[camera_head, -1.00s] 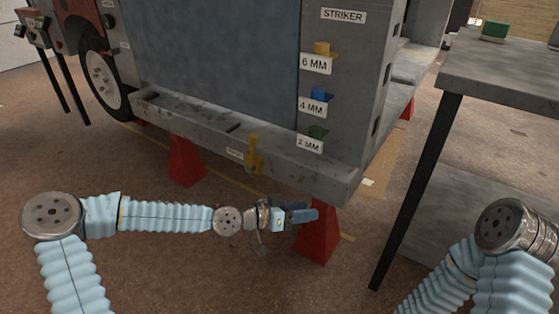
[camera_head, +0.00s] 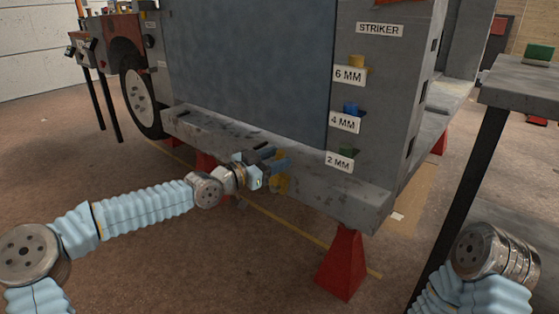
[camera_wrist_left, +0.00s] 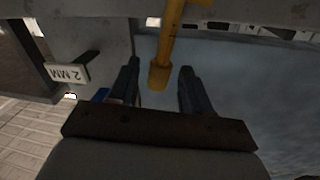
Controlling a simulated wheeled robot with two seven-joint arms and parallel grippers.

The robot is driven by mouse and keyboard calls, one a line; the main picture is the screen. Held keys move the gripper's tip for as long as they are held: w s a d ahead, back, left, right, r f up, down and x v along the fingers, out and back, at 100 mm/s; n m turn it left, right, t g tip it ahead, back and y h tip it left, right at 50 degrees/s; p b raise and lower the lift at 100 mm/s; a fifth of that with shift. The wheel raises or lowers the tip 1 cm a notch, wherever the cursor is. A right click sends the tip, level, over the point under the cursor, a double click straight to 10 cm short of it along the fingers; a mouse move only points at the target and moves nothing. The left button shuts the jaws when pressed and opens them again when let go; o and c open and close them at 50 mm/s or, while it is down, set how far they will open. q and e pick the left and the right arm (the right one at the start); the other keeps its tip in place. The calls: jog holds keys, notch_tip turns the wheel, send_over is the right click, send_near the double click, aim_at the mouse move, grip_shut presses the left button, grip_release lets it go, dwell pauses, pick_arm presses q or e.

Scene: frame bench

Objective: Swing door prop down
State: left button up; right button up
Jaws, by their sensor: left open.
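The yellow door prop (camera_head: 281,183) is on the sill of the grey frame, below the blue-grey door panel (camera_head: 248,75), and my gripper partly hides it in the head view. In the left wrist view the yellow prop (camera_wrist_left: 171,42) comes in from the top edge, with its blunt end between the fingertips. My left gripper (camera_head: 274,160) is open at the prop; in the wrist view its fingers (camera_wrist_left: 159,74) stand one on each side with gaps. I cannot tell how deep the prop sits between them. My right gripper is out of view.
Green, blue and yellow striker pieces with labels, such as the 2 MM tag (camera_head: 339,162), stick out right of the door. A red stand (camera_head: 342,265) supports the frame. A dark-legged table (camera_head: 520,95) is at the right. The floor in front is clear.

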pick_arm(q)
jog(key=shift+x, duration=0.8)
grip_shut()
